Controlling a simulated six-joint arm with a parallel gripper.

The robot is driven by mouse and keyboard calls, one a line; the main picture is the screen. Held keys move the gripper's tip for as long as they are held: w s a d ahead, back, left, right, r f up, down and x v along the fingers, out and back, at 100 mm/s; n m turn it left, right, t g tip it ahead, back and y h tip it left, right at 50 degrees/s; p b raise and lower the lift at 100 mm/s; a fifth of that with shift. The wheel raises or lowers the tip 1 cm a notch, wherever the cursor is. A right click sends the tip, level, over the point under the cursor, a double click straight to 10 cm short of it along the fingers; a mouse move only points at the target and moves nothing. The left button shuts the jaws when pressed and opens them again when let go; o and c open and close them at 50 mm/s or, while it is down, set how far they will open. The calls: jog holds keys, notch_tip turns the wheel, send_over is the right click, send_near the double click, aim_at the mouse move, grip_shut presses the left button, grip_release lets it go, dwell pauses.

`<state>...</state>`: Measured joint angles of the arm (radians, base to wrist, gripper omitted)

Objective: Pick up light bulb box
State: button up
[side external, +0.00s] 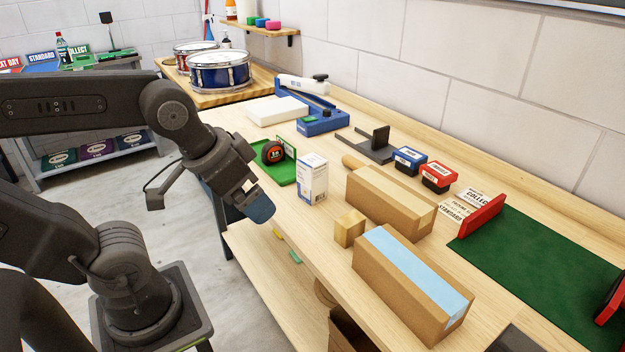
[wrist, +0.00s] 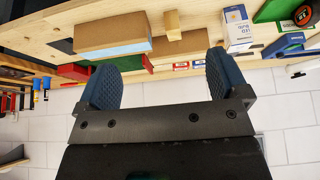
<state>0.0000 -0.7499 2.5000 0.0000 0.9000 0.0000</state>
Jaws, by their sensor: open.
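The light bulb box is a small white and blue carton (side external: 312,178) standing upright near the front edge of the bench in the side view. It also shows at the top right of the wrist view (wrist: 237,28). My gripper (side external: 258,205) is just left of the box in the side view, over the bench's front edge, apart from it. In the wrist view its two blue ribbed fingers (wrist: 160,82) are spread wide with nothing between them.
A green tray (side external: 284,172) with a tape measure (side external: 272,153) stands behind the box. A small wooden block (side external: 349,228) and two brown cartons, one with a blue top (side external: 410,262), lie to the right. Red and blue stamps (side external: 438,177) stand farther back.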

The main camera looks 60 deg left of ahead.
jog(key=w+a+r+n+g, duration=0.25)
jog(key=w+n, duration=0.25)
jog(key=w, duration=0.3)
jog(key=n+g, duration=0.3)
jog(key=n, duration=1.1)
send_over(312, 160)
notch_tip(312, 160, down, 5)
jog(key=shift+f, duration=0.1)
notch_tip(312, 160, down, 8)
notch_tip(312, 160, down, 5)
jog(key=shift+w+a, duration=0.1)
jog(key=shift+w, duration=0.05)
